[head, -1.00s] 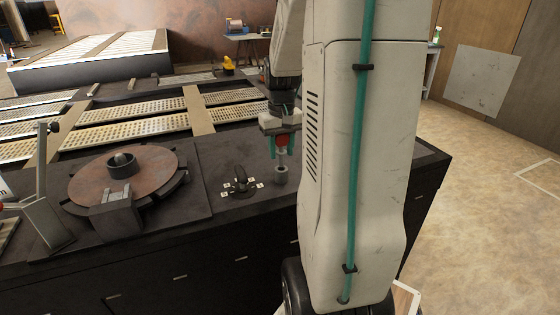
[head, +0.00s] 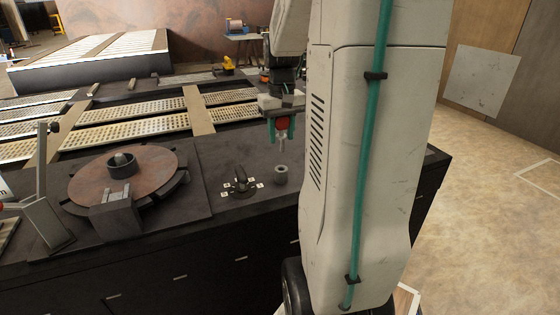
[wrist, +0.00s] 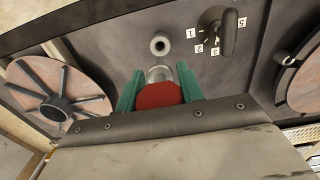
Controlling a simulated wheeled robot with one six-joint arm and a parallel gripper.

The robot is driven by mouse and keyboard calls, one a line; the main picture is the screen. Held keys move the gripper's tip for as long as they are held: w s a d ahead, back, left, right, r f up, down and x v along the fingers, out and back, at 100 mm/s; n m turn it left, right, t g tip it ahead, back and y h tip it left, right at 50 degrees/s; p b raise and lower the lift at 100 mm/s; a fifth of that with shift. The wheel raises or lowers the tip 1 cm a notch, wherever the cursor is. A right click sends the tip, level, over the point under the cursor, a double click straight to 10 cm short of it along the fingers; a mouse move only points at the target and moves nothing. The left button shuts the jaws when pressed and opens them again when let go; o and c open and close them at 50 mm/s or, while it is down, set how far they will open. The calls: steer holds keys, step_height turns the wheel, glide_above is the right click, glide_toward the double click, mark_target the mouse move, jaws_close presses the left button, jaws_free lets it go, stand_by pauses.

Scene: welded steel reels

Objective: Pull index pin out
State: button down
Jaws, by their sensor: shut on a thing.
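My gripper (head: 283,135) is shut on the red head of the index pin (head: 282,123). The pin hangs above the grey round socket (head: 281,175) and looks clear of it in the head view. In the wrist view the green fingers of my gripper (wrist: 159,88) hold both sides of the red pin head (wrist: 160,95). A grey metal part of the pin shows just beyond it. The open socket (wrist: 160,45) shows ahead with its hole in view.
A selector knob (head: 241,181) with numbered labels stands left of the socket. A brown disc (head: 145,180) on a hub lies further left, with a grey block and an upright lever beside it. Slatted panels (head: 130,130) lie behind.

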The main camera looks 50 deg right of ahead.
steer(key=shift+r, duration=1.3)
